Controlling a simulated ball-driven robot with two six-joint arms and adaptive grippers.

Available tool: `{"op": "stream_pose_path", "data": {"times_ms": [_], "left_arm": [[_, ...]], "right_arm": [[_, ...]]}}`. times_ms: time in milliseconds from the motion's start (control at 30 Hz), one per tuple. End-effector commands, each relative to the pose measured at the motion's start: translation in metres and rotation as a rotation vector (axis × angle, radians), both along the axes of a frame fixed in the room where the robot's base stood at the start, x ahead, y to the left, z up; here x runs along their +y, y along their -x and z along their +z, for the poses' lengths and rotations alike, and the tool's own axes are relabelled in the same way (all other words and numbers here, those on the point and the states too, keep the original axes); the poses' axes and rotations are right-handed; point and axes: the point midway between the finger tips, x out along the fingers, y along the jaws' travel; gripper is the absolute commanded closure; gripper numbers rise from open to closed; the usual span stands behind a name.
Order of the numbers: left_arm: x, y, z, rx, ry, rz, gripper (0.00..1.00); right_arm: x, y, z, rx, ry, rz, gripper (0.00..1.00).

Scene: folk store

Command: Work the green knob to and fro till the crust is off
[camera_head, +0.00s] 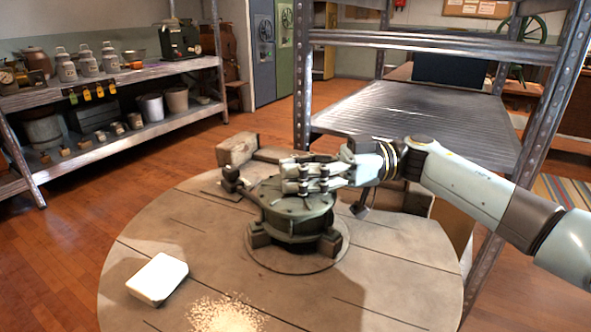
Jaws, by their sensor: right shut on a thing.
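A dark grey-green round mechanism (296,212) stands on the round wooden table (200,232). My right gripper (304,179) reaches in from the right, and its fingers are closed at the top of this mechanism. The knob itself is mostly hidden by the fingers, so I cannot make out its shape or its green colour. A dark knobbed arm (234,182) sticks out on the mechanism's left side. I cannot tell any crust apart on the mechanism from this distance. My left gripper is not in view.
A white block (157,278) lies at the table's front left. A patch of pale crumbs (226,313) lies near the front edge. A wooden block (237,150) sits behind the mechanism. A metal rack (420,112) stands close behind the table. The table's front right is clear.

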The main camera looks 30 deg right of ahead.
Motion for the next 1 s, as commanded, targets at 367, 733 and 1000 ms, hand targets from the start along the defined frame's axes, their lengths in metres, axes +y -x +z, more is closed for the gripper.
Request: {"op": "stream_pose_path", "data": {"times_ms": [367, 733, 1000], "left_arm": [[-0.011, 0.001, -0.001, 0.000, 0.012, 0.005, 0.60], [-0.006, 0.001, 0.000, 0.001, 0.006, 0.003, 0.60], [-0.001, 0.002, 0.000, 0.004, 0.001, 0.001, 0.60]], "right_arm": [[-0.002, 0.000, 0.000, -0.001, 0.004, -0.002, 0.70], [-0.001, 0.000, 0.000, -0.001, 0.001, -0.001, 0.43], [-0.019, 0.006, -0.002, 0.003, 0.005, -0.002, 0.43]]}}
